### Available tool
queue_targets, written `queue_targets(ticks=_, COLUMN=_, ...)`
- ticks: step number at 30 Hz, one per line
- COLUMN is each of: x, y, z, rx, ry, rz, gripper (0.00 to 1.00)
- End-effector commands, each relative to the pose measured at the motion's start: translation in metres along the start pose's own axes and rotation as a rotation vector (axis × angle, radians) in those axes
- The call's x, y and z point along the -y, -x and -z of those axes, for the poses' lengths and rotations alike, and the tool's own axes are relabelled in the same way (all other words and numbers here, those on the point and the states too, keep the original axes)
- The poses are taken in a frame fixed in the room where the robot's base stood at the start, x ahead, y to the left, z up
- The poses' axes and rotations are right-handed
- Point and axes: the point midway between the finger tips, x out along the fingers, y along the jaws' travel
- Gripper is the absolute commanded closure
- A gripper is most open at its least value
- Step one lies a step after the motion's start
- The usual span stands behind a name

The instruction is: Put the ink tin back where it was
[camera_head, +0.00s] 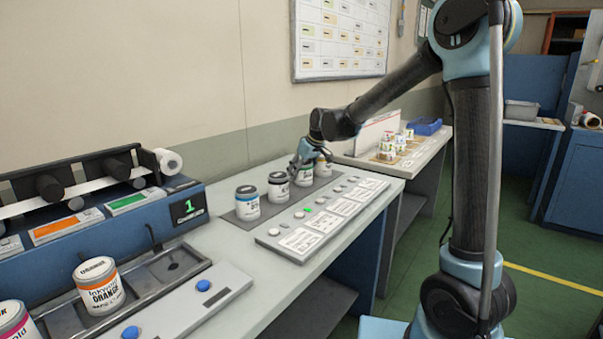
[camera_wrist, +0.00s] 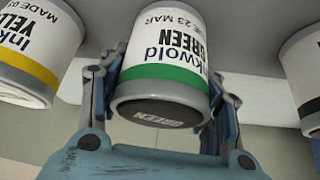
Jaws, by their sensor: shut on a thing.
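The green ink tin (camera_wrist: 165,60), white with a green band and a dark lid marked GREEN, is between the fingers of my gripper (camera_wrist: 160,95) in the wrist view. My gripper is shut on it. In the head view my gripper (camera_head: 309,158) reaches down over the green tin (camera_head: 304,177), which is in the row of tins on the grey mat (camera_head: 232,217). A yellow-banded tin (camera_wrist: 35,50) and a black-banded tin (camera_wrist: 305,75) flank it, apart from it. I cannot tell whether the green tin touches the mat.
Two tins, one blue-banded (camera_head: 247,204) and one black-banded (camera_head: 278,190), stand left of the green one. A button panel (camera_head: 320,220) lies in front. An orange tin (camera_head: 98,286) stands by the machine at left. Several small containers (camera_head: 392,146) stand on the farther table.

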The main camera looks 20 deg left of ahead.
Motion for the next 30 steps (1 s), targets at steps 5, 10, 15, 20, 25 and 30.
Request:
queue_targets(ticks=5, x=0.0, y=-0.001, z=-0.001, rx=0.0, ry=0.0, rz=0.0, gripper=0.31)
queue_targets(ticks=10, x=0.0, y=-0.001, z=-0.001, rx=0.0, ry=0.0, rz=0.0, gripper=0.22)
queue_targets(ticks=15, x=-0.001, y=-0.001, z=-0.001, rx=0.0, ry=-0.001, rz=0.0, gripper=0.22)
queue_targets(ticks=20, x=-0.001, y=0.003, z=0.0, rx=0.0, ry=-0.001, rz=-0.001, gripper=0.22)
queue_targets(ticks=25, x=-0.001, y=0.022, z=-0.001, rx=0.0, ry=-0.002, rz=-0.001, gripper=0.22)
queue_targets(ticks=30, x=-0.002, y=0.051, z=-0.001, rx=0.0, ry=-0.003, rz=-0.001, gripper=0.22)
